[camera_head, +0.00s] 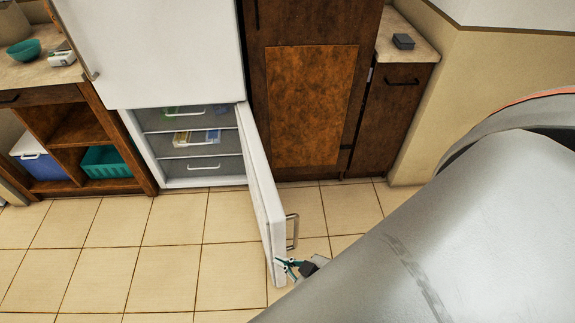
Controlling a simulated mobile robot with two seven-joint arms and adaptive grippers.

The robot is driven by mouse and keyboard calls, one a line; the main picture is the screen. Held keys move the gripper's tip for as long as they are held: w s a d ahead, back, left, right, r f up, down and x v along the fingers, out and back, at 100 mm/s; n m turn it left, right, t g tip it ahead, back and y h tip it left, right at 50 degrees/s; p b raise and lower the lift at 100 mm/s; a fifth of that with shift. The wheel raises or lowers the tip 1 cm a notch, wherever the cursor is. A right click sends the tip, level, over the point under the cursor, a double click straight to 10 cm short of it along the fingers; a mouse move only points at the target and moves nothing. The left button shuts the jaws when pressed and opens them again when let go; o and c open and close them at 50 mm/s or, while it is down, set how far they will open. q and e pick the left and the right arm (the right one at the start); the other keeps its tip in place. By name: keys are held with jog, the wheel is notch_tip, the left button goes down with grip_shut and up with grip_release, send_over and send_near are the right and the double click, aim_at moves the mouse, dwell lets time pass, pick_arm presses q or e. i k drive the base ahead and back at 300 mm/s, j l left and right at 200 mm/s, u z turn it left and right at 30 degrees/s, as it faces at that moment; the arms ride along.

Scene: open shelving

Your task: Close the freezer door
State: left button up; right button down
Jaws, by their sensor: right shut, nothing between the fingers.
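The white freezer door (258,185) is the lower door of the white fridge (150,50) and stands swung wide open. It is hinged on the right and points out toward me, with a metal handle (292,231) on its right face. The freezer interior (190,145) shows several drawers with handles, with some packages in the upper ones. My right gripper (284,266) is shut and empty at the free end of the door, close to its lower right edge. I cannot tell whether it touches the door. My left gripper is not in view.
Open shelving (75,135) with a blue-white bin (38,160) and a teal bin (107,162) stands left of the freezer. A brown cabinet (303,105) stands to the right. The tiled floor (165,240) in front of the freezer is clear. My own arm fills the lower right.

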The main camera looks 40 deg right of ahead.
aim_at(269, 198)
jog(key=l, duration=0.95)
jog(key=i+l, duration=0.1)
jog(key=l, duration=0.3)
jog(key=i+l, duration=0.1)
jog(key=l, duration=0.3)
jog(key=k+l+u, duration=0.1)
jog(key=k+l, duration=0.3)
jog(key=l, duration=0.2)
jog(key=k+l+u, duration=0.1)
jog(key=k+l, duration=0.35)
jog(key=l, duration=0.1)
